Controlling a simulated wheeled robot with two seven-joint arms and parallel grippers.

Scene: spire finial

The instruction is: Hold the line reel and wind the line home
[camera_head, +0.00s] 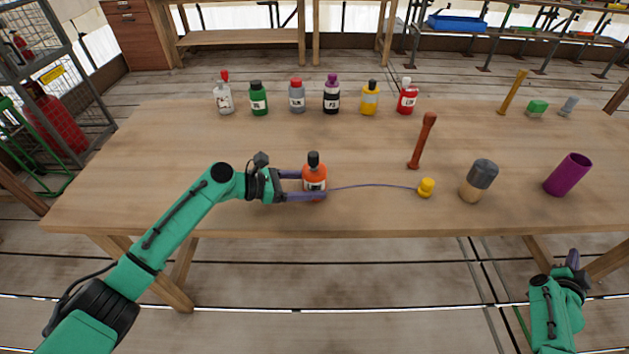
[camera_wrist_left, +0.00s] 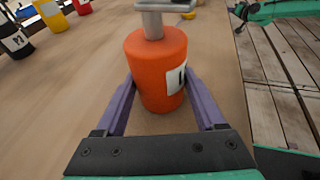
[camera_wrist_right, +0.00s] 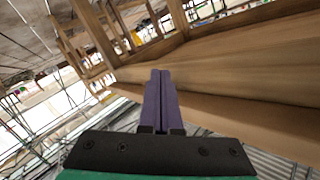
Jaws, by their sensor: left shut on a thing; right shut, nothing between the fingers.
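The line reel (camera_head: 314,180) is an orange bottle-shaped body with a dark top and a white label, upright on the table. My left gripper (camera_head: 312,186) is shut on it, one finger on each side; the left wrist view shows the orange body (camera_wrist_left: 150,62) between the purple fingers (camera_wrist_left: 158,105). A thin bluish line (camera_head: 370,185) runs from the reel rightward across the table to a small yellow piece (camera_head: 426,187). My right gripper (camera_head: 573,262) is off the table's front edge at the lower right; its fingers (camera_wrist_right: 160,88) are shut together and empty.
Several labelled bottles (camera_head: 297,97) stand in a row at the back. A brown-red rod (camera_head: 423,140), a grey-topped tan container (camera_head: 478,181) and a purple cylinder (camera_head: 568,174) stand on the right. The table's left part is clear.

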